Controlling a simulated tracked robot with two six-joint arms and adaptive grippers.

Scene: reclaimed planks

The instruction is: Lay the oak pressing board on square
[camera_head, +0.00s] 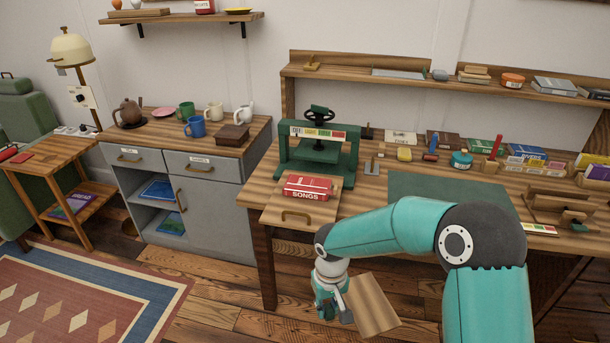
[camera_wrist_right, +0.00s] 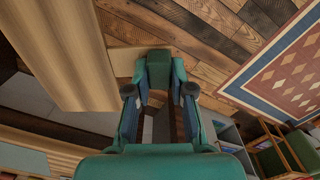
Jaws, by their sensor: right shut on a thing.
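The oak pressing board (camera_head: 373,303) is a pale wooden slab, held tilted in the air in front of the workbench, low in the head view. My right gripper (camera_head: 343,303) is shut on its left edge; its fingertips (camera_wrist_right: 158,72) also show in the right wrist view, with pale wood beside them. The fingers' exact contact is partly hidden. The red book marked SONGS (camera_head: 307,187) lies flat on a wooden board with a brass handle (camera_head: 296,214), at the front of the green press (camera_head: 345,165). My left gripper is out of view.
The workbench holds a dark green mat (camera_head: 440,190), with several books, tins and tools behind it. A grey cabinet (camera_head: 203,201) with mugs and a teapot stands left of the bench. The patterned rug (camera_head: 75,300) lies on open floor at left.

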